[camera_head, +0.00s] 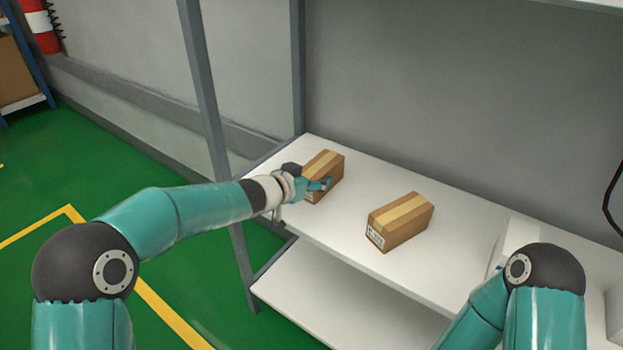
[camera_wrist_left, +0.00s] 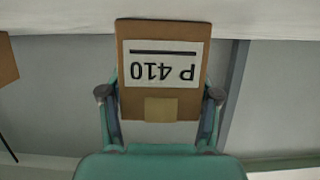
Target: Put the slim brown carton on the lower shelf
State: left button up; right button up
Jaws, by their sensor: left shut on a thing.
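A slim brown carton (camera_head: 323,176) with a pale tape strip is at the left end of the upper white shelf board (camera_head: 470,228). My left gripper (camera_head: 316,187) is shut on it. In the left wrist view the carton (camera_wrist_left: 162,98) sits between the two fingers, its "P 410" label upside down. It looks to be resting on or just above the board; I cannot tell which. The lower shelf (camera_head: 345,300) shows below the upper board, bare in its visible part. My right arm enters at the lower right; its gripper is out of view.
A second, wider-looking brown carton (camera_head: 400,221) lies on the upper board to the right; one also shows at the left edge of the left wrist view (camera_wrist_left: 6,62). A white box (camera_head: 514,236) stands farther right. Grey posts (camera_head: 212,125) flank the shelf's left end.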

pick_arm(q)
jog(key=o, duration=1.3)
jog(key=shift+o, duration=0.2)
jog(key=shift+r, duration=0.1)
jog(key=shift+s+a+r, duration=0.1)
jog(key=shift+s+a, duration=0.1)
jog(key=shift+s, duration=0.05)
jog(key=p+v, duration=0.1)
jog(key=v, duration=0.9)
jog(key=shift+s+a, duration=0.1)
jog(key=shift+s, duration=0.05)
jog(key=shift+s+a+r, duration=0.15)
jog(key=shift+s+a, duration=0.1)
jog(key=shift+s, duration=0.15)
